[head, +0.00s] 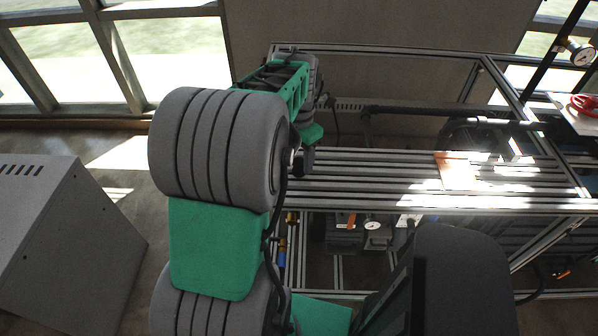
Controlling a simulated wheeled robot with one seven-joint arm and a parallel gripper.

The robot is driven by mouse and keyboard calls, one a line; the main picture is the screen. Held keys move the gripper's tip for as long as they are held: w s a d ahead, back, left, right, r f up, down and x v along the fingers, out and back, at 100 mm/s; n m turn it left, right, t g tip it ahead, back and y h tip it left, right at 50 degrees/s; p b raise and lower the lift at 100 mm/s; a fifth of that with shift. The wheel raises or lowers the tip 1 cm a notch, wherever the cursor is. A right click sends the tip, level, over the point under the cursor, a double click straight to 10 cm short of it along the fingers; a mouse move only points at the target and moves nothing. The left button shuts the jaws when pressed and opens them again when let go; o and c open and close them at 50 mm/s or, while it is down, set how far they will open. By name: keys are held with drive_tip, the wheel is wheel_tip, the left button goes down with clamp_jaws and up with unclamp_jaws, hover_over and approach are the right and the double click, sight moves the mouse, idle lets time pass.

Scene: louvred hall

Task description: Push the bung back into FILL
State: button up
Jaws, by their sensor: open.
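I cannot make out the bung or a port marked FILL in the head view. My green and grey arm fills the left middle and hides part of the slatted bench (350,186). The arm reaches up and away over the bench's left end. My gripper's fingers do not show; they are hidden behind the arm links or too small to tell. Below the bench top, a small round gauge (372,225) sits among dark fittings, and small blue and brass-coloured parts show just right of the arm.
A metal-framed rig surrounds the bench, with a dark pipe (425,112) along its back. A tan plate (457,172) lies on the slats. Another gauge (582,53) and a red coil (584,104) are at the far right. A grey cabinet (62,245) stands at left; floor shows between.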

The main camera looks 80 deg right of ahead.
wheel_tip(320, 180, down, 3)
drive_tip(key=shift+r+b, duration=0.15)
drive_tip(key=shift+b, duration=0.3)
drive_tip(key=shift+r, duration=0.1)
drive_tip(key=shift+c, duration=0.3)
clamp_jaws()
idle(0.9)
